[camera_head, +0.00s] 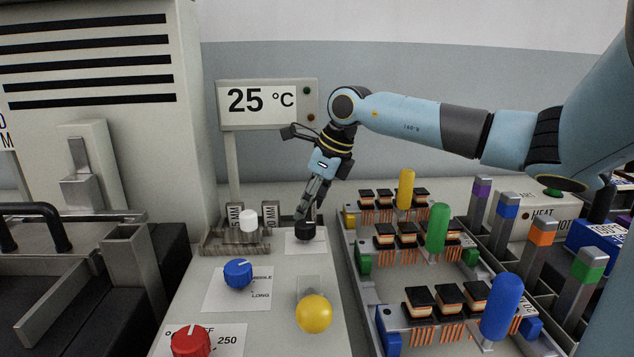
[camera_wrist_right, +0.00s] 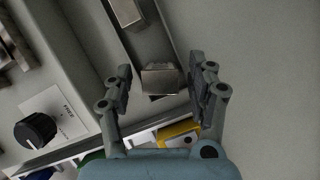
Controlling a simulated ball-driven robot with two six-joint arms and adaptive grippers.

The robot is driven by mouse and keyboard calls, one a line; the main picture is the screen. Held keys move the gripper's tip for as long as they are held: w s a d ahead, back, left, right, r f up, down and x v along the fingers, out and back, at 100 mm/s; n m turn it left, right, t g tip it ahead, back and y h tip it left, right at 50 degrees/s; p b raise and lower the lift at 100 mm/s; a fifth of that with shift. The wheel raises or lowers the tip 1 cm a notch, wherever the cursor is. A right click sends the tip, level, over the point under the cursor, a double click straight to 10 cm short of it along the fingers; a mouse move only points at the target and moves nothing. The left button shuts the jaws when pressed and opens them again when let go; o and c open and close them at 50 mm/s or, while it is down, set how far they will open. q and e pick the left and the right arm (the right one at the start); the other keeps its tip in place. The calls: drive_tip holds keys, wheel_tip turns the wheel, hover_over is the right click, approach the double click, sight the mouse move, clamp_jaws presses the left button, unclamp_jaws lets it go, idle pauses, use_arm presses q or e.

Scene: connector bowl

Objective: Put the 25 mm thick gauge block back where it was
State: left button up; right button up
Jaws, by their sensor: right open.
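My right gripper (camera_head: 312,202) reaches down behind the black knob (camera_head: 306,230) in the head view. In the right wrist view it (camera_wrist_right: 164,82) is open, with one finger on each side of a grey metal block (camera_wrist_right: 160,80) and visible gaps to it. This block sits at the end of a dark channel, and the head view does not show it clearly. Another metal block (camera_wrist_right: 127,12) sits farther up that channel. In the head view, two grey blocks with MM labels (camera_head: 236,215) (camera_head: 270,213) stand behind the rack; I cannot tell which is 25 mm. My left gripper is out of view.
A low metal rack (camera_head: 235,242) stands left of the black knob, with a white knob (camera_head: 248,222) by it. Blue (camera_head: 238,273), yellow (camera_head: 314,313) and red (camera_head: 191,340) knobs are in front. Boards with coils and coloured handles (camera_head: 438,228) fill the right.

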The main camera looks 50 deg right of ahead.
drive_tip(key=p+v, duration=0.6)
drive_tip(key=v, duration=0.5)
drive_tip(key=shift+s+r+p, duration=0.2)
drive_tip(key=shift+r+p, duration=0.1)
drive_tip(key=shift+p, duration=0.1)
drive_tip(key=shift+f, duration=0.1)
